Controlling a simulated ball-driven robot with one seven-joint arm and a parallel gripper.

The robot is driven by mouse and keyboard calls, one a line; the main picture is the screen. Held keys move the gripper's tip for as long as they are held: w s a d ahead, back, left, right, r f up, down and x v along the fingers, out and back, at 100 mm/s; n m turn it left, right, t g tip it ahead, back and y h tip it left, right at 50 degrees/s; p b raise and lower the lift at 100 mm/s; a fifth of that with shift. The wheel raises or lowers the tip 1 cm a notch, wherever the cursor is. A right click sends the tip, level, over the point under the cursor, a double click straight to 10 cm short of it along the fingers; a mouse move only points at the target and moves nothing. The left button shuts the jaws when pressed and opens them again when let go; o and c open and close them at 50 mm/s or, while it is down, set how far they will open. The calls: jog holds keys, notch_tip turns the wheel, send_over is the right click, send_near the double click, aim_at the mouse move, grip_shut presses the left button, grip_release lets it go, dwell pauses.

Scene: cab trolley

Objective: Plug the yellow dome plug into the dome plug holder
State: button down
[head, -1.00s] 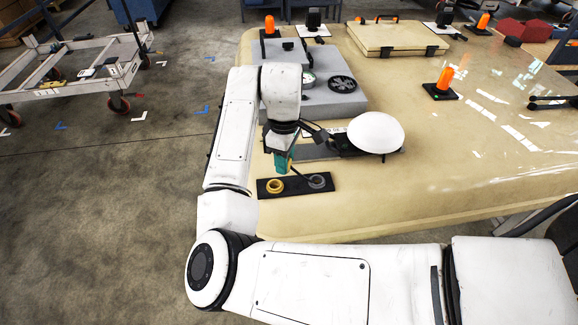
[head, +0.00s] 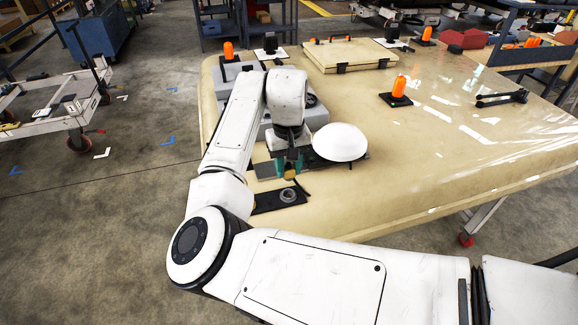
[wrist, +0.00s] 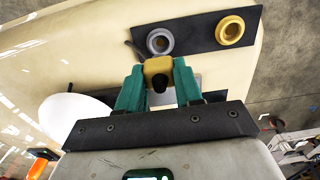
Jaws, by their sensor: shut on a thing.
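My gripper (wrist: 160,82) is shut on the yellow dome plug (wrist: 158,67), with one teal finger on each side of it. In the head view my gripper (head: 290,165) points down with the yellow plug (head: 290,174) at its tips. The dome plug holder is a black plate (wrist: 194,35) with a grey ring (wrist: 160,41) and a yellow ring (wrist: 230,30). In the wrist view the plug shows just beside the grey ring, apart from it. The holder plate (head: 265,203) and its grey ring (head: 288,195) also show in the head view; the yellow ring does not.
A white dome (head: 340,142) stands close to the right of my gripper. Grey equipment lies behind my arm. An orange beacon (head: 400,86) stands farther back, beyond bare tan surface (head: 440,150). The holder lies near the surface's front left edge.

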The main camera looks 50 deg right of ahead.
aim_at(288, 167)
jog(key=shift+f, duration=0.15)
notch_tip(288, 167, down, 6)
jog(key=b, duration=0.5)
jog(key=shift+r, duration=0.25)
jog(key=shift+p, duration=1)
dwell(1.9)
jog(key=shift+f, duration=0.55)
dwell(0.5)
jog(key=c, duration=0.7)
grip_release()
jog(key=shift+o, duration=0.2)
jog(key=shift+r, duration=0.1)
notch_tip(288, 167, up, 11)
jog(key=shift+f+b, duration=0.15)
jog(key=shift+b, duration=0.75)
